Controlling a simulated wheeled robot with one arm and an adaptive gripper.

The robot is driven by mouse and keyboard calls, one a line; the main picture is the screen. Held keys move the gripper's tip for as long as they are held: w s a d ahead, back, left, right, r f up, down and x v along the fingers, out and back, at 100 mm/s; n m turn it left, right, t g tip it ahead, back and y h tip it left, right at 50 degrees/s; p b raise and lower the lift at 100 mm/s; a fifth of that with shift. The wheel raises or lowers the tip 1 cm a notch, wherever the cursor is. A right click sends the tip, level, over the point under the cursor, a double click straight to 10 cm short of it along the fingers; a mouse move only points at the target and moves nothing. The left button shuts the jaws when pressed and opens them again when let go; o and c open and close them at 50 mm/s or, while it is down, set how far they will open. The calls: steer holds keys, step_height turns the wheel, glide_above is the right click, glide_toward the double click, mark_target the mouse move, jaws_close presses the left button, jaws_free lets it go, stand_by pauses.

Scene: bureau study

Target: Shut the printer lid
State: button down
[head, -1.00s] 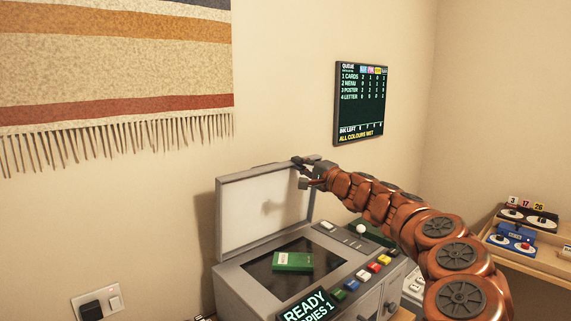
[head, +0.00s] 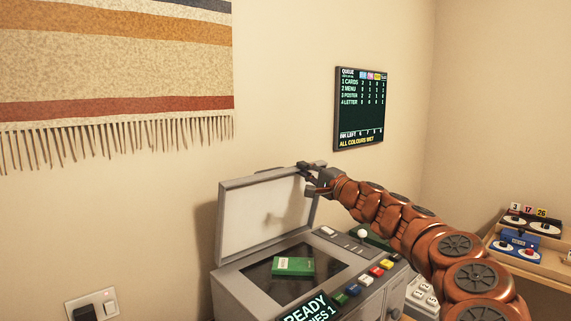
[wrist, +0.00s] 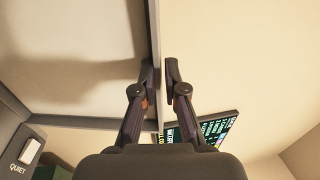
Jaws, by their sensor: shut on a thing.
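The grey printer (head: 238,287) stands below the wall with its lid (head: 262,212) raised, hinged at the back, its white inner side facing forward. A green box or booklet (head: 293,267) lies on the dark glass. My gripper (head: 311,181) is at the lid's upper right corner. In the wrist view my gripper (wrist: 161,78) has its two fingers on either side of the lid's edge (wrist: 154,35), shut on it. The fingers hide a small part of that edge.
A dark queue board (head: 361,108) hangs on the wall to the right. A striped fringed hanging (head: 115,75) is at the left, above a wall socket (head: 92,306). Coloured buttons (head: 367,281) line the printer's panel. A wooden tray (head: 545,263) stands at far right.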

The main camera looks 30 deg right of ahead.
steer(key=shift+s+d+f+t+b, duration=0.1)
steer(key=shift+s+f+t+b, duration=0.05)
steer(key=shift+s+b, duration=0.55)
steer(key=shift+s+d+f+t+b, duration=0.15)
steer(key=shift+s+b, duration=0.3)
steer(key=shift+b, duration=0.5)
steer(key=shift+s+d+f+t+b, duration=0.1)
steer(key=shift+s+f+t+b, duration=0.1)
steer(key=shift+s+b, duration=0.5)
steer(key=shift+w+r, duration=0.1)
steer(key=shift+w, duration=0.05)
steer(key=shift+f+b, duration=0.2)
steer(key=shift+b, duration=0.2)
steer(key=s+b, duration=0.1)
steer(key=b, duration=0.1)
steer(key=s+f+b, duration=0.1)
steer(key=b, duration=0.1)
steer(key=s+t+b, duration=0.1)
steer(key=b, duration=0.1)
steer(key=shift+s+d+f+b, duration=0.15)
steer(key=shift+d+f+b, duration=0.05)
steer(key=shift+f+b, duration=0.1)
steer(key=shift+r, duration=0.1)
steer(key=shift+s, duration=0.1)
